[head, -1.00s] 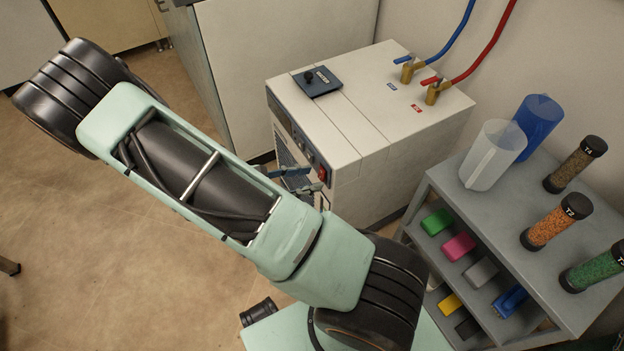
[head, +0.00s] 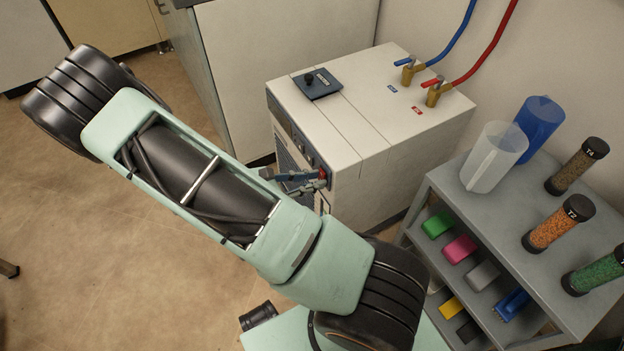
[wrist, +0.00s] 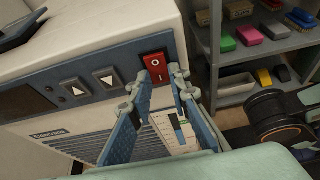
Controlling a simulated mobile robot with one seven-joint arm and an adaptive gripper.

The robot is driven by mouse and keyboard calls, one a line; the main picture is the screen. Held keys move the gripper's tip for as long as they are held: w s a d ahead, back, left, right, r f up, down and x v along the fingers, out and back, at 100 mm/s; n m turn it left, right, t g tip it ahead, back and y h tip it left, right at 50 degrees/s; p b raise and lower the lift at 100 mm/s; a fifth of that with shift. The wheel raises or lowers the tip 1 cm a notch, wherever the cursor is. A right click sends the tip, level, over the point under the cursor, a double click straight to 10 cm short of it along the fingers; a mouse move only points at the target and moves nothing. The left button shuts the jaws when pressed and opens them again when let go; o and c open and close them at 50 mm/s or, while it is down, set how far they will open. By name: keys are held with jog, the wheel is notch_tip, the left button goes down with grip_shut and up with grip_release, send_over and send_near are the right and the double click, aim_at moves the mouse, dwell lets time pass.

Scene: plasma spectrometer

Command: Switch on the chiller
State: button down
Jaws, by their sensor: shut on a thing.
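The chiller is a white box (head: 350,115) with a dark control strip on its front. At the right end of the strip is a red rocker switch (wrist: 156,67) marked O at the top and I below. My gripper (wrist: 160,79) is at this switch, its blue-grey fingers on either side of the switch's lower part and shut on it. In the head view my gripper (head: 318,182) is at the chiller's front right edge, and the switch is partly hidden by the fingers.
Two arrow buttons (wrist: 91,85) and a vented front panel (wrist: 90,148) lie left of the switch. Blue and red hoses (head: 455,30) join valves on the chiller's top. A grey cart (head: 450,190) with jugs, tubes and coloured blocks stands close on the right.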

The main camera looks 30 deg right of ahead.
jog(key=shift+f+h+b, duration=0.2)
jog(key=shift+h+b, duration=0.4)
jog(key=shift+h, duration=0.1)
jog(key=shift+f+h+b, duration=0.15)
jog(key=shift+h+b, duration=0.4)
jog(key=shift+h, duration=0.15)
jog(key=c, duration=1.8)
grip_release()
jog(key=a+r, duration=0.1)
jog(key=a, duration=1.1)
jog(key=shift+s+r, duration=0.2)
jog(key=shift+r, duration=0.1)
jog(key=shift+d, duration=0.1)
